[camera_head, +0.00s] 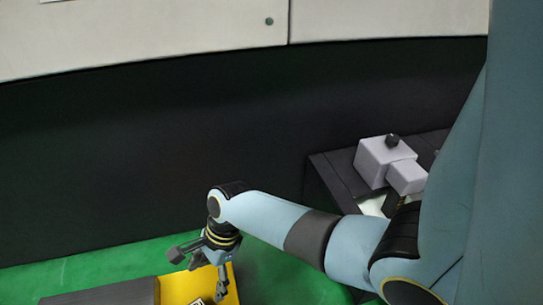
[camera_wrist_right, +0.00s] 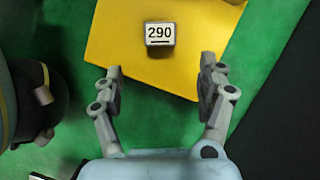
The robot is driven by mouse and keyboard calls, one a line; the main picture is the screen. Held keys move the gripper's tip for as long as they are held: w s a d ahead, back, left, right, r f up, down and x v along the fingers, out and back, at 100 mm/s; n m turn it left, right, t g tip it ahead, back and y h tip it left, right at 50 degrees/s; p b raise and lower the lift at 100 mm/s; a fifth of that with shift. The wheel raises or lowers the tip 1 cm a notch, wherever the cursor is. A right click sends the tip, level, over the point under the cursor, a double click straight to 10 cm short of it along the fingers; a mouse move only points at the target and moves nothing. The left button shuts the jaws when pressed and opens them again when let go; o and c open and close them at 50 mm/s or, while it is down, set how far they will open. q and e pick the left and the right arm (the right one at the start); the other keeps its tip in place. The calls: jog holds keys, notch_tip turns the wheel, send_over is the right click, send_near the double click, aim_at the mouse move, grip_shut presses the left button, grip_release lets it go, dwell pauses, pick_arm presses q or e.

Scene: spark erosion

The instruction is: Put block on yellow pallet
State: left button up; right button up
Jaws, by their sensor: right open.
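A small dark block (camera_wrist_right: 160,34) with a white label reading 290 rests on the yellow pallet (camera_wrist_right: 112,35) in the right wrist view. The yellow pallet (camera_head: 176,288) also shows at the bottom edge of the head view, partly cut off, with a bit of the block's label (camera_head: 197,301). My right gripper (camera_wrist_right: 160,75) is open and empty. Its fingers are spread to either side of the block's line, and the block lies beyond the fingertips, apart from them. In the head view my right gripper (camera_head: 200,270) hangs over the pallet.
The floor (camera_head: 275,275) is green. A dark flat surface (camera_head: 105,293) adjoins the pallet on its left. A dark bench (camera_head: 335,178) with a grey block-shaped device (camera_head: 383,160) stands at right. A dark wall panel (camera_head: 150,150) runs behind.

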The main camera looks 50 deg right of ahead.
jog(key=s+d+r+n+t+h, duration=0.1)
jog(key=s+d+r+n+t, duration=0.15)
jog(key=s+n, duration=0.25)
jog(key=s+d+r+n+t+h, duration=0.1)
jog(key=s+d+r+n+h, duration=0.1)
jog(key=s+d+n, duration=0.3)
jog(key=s+r+n+t+h, duration=0.1)
jog(key=s+r+n+t, duration=0.2)
jog(key=r+n, duration=0.8)
jog(key=s+r, duration=0.1)
jog(key=s, duration=0.1)
jog(key=shift+s+d+r, duration=0.3)
jog(key=shift+d+r, duration=0.05)
jog(key=shift+r, duration=0.05)
jog(key=shift+f+t, duration=0.1)
jog(key=shift+t, duration=0.15)
